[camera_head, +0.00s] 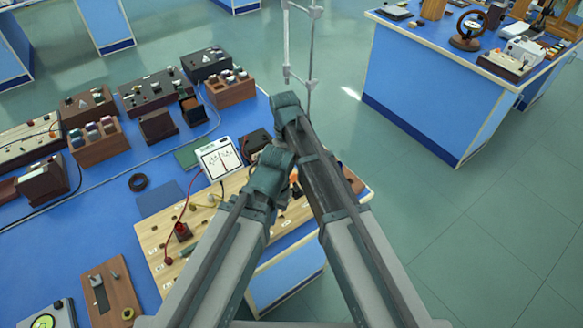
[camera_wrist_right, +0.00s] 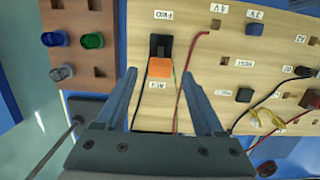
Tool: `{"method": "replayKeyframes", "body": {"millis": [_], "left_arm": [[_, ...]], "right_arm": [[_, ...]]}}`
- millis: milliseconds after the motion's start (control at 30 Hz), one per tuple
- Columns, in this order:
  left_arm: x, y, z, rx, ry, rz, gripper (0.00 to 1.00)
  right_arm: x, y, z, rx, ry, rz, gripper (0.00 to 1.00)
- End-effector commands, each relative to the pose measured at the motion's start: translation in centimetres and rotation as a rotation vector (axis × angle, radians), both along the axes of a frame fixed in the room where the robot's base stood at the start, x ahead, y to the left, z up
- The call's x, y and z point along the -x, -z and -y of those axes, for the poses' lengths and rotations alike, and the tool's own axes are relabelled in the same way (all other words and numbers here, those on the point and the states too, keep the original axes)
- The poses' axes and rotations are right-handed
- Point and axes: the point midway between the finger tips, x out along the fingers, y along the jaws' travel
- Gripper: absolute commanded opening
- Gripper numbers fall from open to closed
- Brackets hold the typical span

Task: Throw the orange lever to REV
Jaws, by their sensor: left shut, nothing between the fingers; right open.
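The orange lever (camera_wrist_right: 160,68) stands in a black base (camera_wrist_right: 161,44) on a pale wooden panel in the right wrist view. Its orange block shows at the base's lower end, towards the lower label (camera_wrist_right: 157,85), which seems to read REV upside down. The upper label (camera_wrist_right: 163,14) seems to read FWD. My right gripper (camera_wrist_right: 161,76) is open, with one finger on each side of the lever and clear gaps to it. In the head view a small bit of orange (camera_head: 293,174) shows between my arms. My left gripper (camera_head: 268,176) is shut and empty, its fingertips hard to make out.
In the wrist view a red wire (camera_wrist_right: 184,85) runs close right of the lever, and a brown block with coloured buttons (camera_wrist_right: 72,40) lies left.

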Motion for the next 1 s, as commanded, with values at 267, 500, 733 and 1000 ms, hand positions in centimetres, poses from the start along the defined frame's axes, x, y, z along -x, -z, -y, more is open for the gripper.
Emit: {"method": "replayKeyframes", "body": {"millis": [267, 500, 733, 1000], "left_arm": [[0.0, -4.9, 0.0, 0.0, 0.0, 0.0, 0.0], [0.0, -8.7, 0.0, 0.0, 0.002, 0.0, 0.0], [0.0, -11.3, 0.0, 0.0, 0.0, 0.0, 0.0], [0.0, -11.6, 0.0, 0.001, -0.001, 0.0, 0.0]], "right_arm": [[-0.5, -4.9, -0.4, 0.0, 0.0, 0.0, 0.7], [-1.0, -8.7, -0.7, 0.0, 0.0, 0.0, 0.7], [-1.3, -11.3, -1.0, 0.0, 0.0, 0.0, 0.7], [-1.4, -11.6, -1.0, 0.0, 0.0, 0.0, 0.7]]}}
